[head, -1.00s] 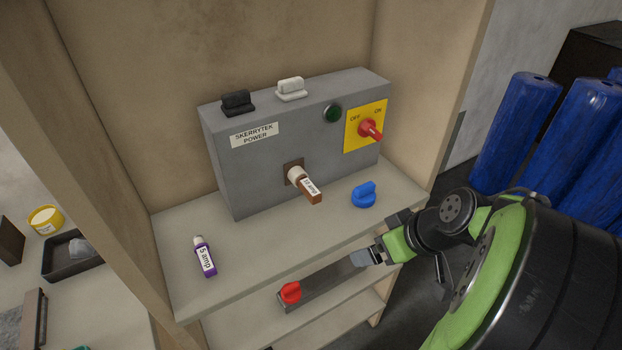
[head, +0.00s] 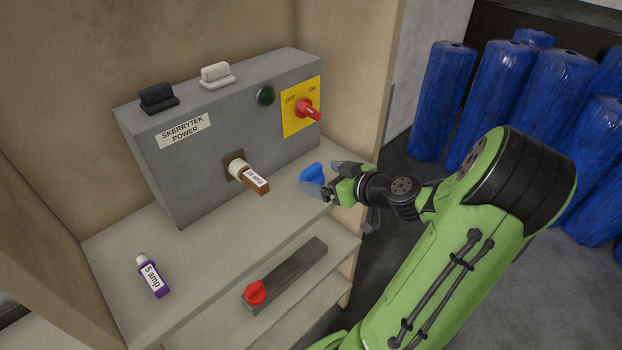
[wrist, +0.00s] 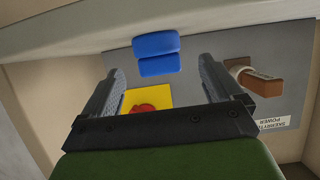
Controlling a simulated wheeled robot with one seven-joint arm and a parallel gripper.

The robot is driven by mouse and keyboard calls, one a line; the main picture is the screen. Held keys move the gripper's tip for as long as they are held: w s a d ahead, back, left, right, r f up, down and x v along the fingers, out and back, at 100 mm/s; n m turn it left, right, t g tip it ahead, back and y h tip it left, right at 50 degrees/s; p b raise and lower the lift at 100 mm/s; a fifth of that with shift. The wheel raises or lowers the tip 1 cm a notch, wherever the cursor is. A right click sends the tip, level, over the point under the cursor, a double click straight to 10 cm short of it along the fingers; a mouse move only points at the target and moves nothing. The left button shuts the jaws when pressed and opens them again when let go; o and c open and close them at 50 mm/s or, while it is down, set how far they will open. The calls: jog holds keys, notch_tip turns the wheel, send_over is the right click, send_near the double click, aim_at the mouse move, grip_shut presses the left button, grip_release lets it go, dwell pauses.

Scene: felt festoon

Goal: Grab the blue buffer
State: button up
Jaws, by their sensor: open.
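The blue buffer (head: 312,174) is a small knobbed piece on the upper shelf, in front of the right end of the grey power box. My gripper (head: 329,180) is open at the shelf's right side, close to the buffer, which it partly covers in the head view. In the wrist view the blue buffer (wrist: 157,54) shows just beyond the fingertips, roughly centred between the two fingers of my gripper (wrist: 161,72). Nothing is held. I cannot tell whether a finger touches the buffer.
The grey power box (head: 200,160) carries a black piece (head: 158,98), a white piece (head: 217,75), a red switch (head: 307,110) and a projecting brown fuse (head: 250,178). A purple fuse (head: 151,276) lies at left. A red knobbed piece (head: 255,291) is on the lower shelf.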

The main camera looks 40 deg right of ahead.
aim_at(315, 175)
jog(key=x, duration=0.5)
jog(key=shift+w+f, duration=0.15)
jog(key=shift+w, duration=0.05)
jog(key=shift+s, duration=0.1)
jog(key=c, duration=1.1)
